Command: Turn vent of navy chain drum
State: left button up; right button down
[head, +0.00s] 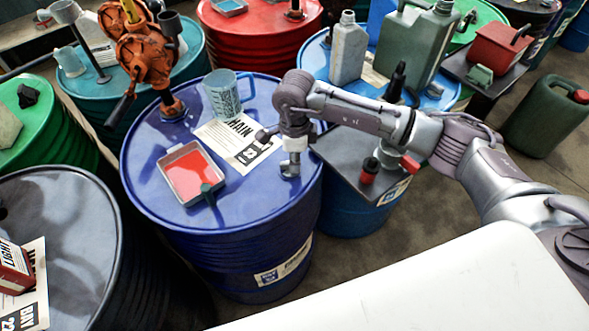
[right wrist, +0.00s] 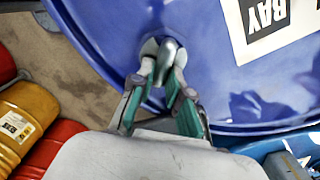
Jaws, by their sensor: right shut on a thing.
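The navy chain drum (head: 255,215) stands upright in the middle of the head view, with a label reading "CHAIN" on its lid. My right gripper (head: 291,168) reaches down to the lid near its right edge. In the right wrist view, its two fingers (right wrist: 164,70) are shut around the grey metal vent (right wrist: 169,50) on the blue lid. The fingers hide part of the vent, so how far it is turned cannot be told. My left gripper is not in view.
On the navy lid are a tray of red liquid (head: 187,173), a clear blue jug (head: 226,95) and an orange pump (head: 147,52). A dark board (head: 350,165) lies right of the gripper. Other drums stand close around.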

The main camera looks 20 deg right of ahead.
jog(key=n+b, duration=0.2)
jog(key=b, duration=0.1)
jog(key=n+b, duration=0.3)
jog(key=b, duration=0.1)
jog(key=w+n+b, duration=0.1)
jog(key=n+b, duration=0.2)
jog(key=shift+f+b, duration=0.2)
jog(key=shift+b, duration=0.1)
jog(key=shift+w+a+r+n+b, duration=0.1)
jog(key=shift+r+n+b, duration=0.05)
jog(key=shift+n+b, duration=0.75)
jog(key=shift+a+r+n+b, duration=0.1)
jog(key=shift+n+b, duration=0.65)
jog(key=shift+n, duration=0.15)
jog(key=c, duration=1.1)
grip_release()
notch_tip(320, 180, up, 12)
